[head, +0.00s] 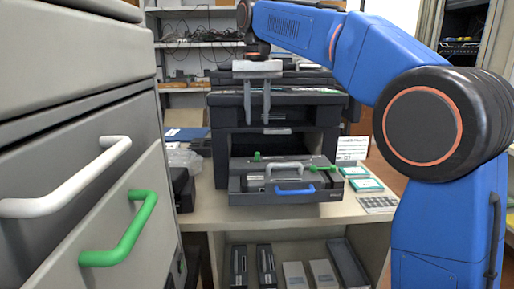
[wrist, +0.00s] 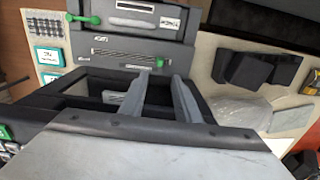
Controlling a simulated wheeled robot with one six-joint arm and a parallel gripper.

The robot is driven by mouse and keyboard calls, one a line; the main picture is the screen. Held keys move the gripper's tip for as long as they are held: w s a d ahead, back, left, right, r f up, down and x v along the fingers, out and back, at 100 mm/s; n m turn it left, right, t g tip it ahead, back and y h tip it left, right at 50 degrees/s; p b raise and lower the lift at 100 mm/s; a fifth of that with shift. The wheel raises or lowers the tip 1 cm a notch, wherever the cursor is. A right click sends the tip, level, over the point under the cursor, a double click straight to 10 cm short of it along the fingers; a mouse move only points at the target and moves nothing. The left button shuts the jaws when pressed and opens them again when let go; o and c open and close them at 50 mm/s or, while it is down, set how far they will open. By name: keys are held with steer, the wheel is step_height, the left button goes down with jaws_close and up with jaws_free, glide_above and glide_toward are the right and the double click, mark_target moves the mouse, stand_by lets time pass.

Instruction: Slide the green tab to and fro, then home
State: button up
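A grey toner unit (head: 240,186) juts from the front of the dark printer (head: 225,120). It has a small upright green tab (head: 257,156) near its back middle and a green lever (head: 320,168) at its right. In the wrist view, the small tab (wrist: 160,62) shows just beyond my fingertips, and the lever (wrist: 86,19) is at upper left. I cannot tell which green part the task means. My gripper (head: 257,120) hangs above the unit, in front of the printer, its two grey fingers apart with nothing between them. It also shows in the wrist view (wrist: 160,76).
A grey handle (head: 287,167) and a blue handle (head: 293,190) are on the unit. Green-and-white boxes (head: 362,180) lie at its right. Drawers with white (head: 70,190) and green (head: 125,235) handles stand close on the left. Cartridges (head: 266,265) fill the shelf below.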

mark_target(257, 157)
step_height(257, 157, down, 11)
steer(key=shift+r, duration=0.15)
steer(key=shift+c, duration=0.6)
jaws_close()
